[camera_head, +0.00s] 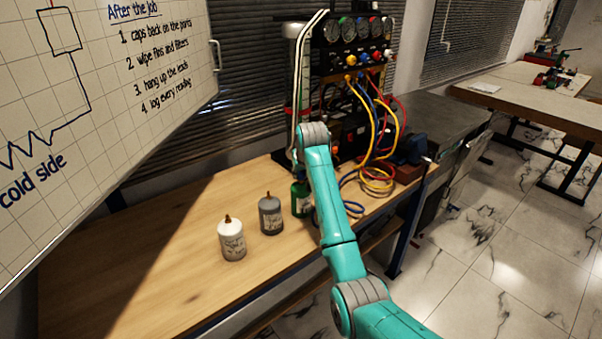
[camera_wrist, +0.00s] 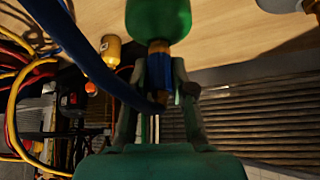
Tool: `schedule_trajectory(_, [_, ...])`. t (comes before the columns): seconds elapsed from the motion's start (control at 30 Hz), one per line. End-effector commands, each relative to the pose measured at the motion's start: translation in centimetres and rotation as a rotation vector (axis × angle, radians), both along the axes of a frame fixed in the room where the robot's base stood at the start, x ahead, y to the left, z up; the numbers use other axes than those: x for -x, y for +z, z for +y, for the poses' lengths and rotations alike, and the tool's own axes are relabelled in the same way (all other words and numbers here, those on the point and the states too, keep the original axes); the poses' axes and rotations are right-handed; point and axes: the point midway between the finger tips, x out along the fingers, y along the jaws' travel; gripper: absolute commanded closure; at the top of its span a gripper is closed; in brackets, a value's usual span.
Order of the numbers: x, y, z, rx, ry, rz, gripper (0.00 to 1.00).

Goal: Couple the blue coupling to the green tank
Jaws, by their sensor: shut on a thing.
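The green tank (camera_head: 300,198) stands on the bench, partly behind my arm in the head view. In the wrist view the tank (camera_wrist: 158,18) is at the top, with a brass-coloured neck towards my gripper. My gripper (camera_wrist: 160,70) is shut on the blue coupling (camera_wrist: 160,68), which is in line with the tank's neck. Coupling and neck appear to meet; I cannot tell whether they are joined. The blue hose (camera_wrist: 85,55) curves away from the coupling to the upper left. In the head view my arm hides the gripper and coupling.
A grey bottle (camera_head: 270,217) and a white bottle (camera_head: 232,243) stand left of the tank. A gauge panel (camera_head: 352,55) with yellow, red and blue hoses (camera_head: 375,180) is behind. The bench's left part (camera_head: 130,260) is clear.

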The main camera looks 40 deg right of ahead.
Motion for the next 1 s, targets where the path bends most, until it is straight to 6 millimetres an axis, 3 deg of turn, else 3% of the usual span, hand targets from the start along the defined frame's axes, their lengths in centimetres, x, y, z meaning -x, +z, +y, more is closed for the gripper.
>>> schedule_trajectory(0.17, [0.05,-0.07,0.02,-0.002,0.0,0.004,1.0])
schedule_trajectory(0.2, [0.05,-0.06,0.02,-0.002,0.0,0.004,0.74])
schedule_trajectory(0.27, [0.06,-0.07,0.03,-0.002,0.0,0.004,0.6])
schedule_trajectory(0.47, [0.03,0.0,0.01,-0.001,0.0,0.002,0.6])
schedule_trajectory(0.6, [0.02,0.02,0.01,-0.001,0.0,0.002,0.31])
schedule_trajectory(1.0, [0.23,0.46,0.1,0.0,0.0,0.001,0.31])
